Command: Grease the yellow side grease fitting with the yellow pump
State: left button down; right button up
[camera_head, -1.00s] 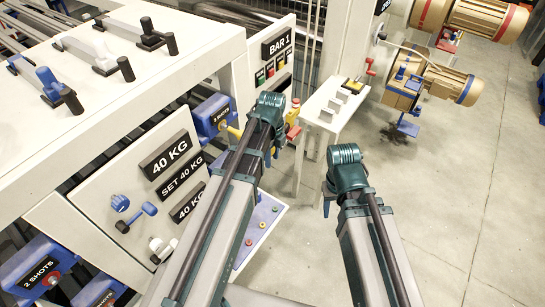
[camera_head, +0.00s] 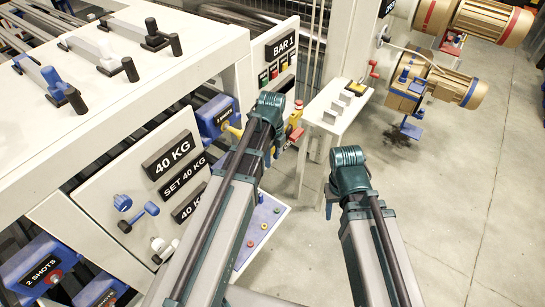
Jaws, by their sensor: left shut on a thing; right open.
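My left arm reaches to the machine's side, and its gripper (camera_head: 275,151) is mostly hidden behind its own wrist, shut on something. A yellow part (camera_head: 234,130) shows just left of that wrist, beside a blue shot-labelled box (camera_head: 216,116). I cannot tell whether it is the yellow side grease fitting or part of the yellow pump. A red and yellow object (camera_head: 295,122) shows right of the wrist; whether it is the held pump is unclear. My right gripper (camera_head: 330,204) hangs open and empty over the floor, its fingers partly hidden by its wrist.
A white panel with weight labels (camera_head: 172,157) and blue knobs is left of my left arm. A white stand (camera_head: 337,110) is beyond my arms. Tan motors (camera_head: 437,84) are at the upper right. The floor (camera_head: 465,215) at right is clear.

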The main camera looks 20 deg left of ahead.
pick_arm(q)
jog(key=shift+d, duration=0.1)
dwell(0.3)
jog(key=shift+s+d, duration=0.2)
jog(key=shift+d, duration=0.35)
jog(key=shift+w+a, duration=0.2)
jog(key=shift+a, duration=0.4)
dwell(2.1)
jog(key=shift+s+d, duration=0.2)
jog(key=shift+d, duration=0.4)
dwell(0.3)
jog(key=s+d, duration=0.2)
jog(key=d, duration=0.3)
jog(key=shift+d, duration=0.35)
dwell(1.0)
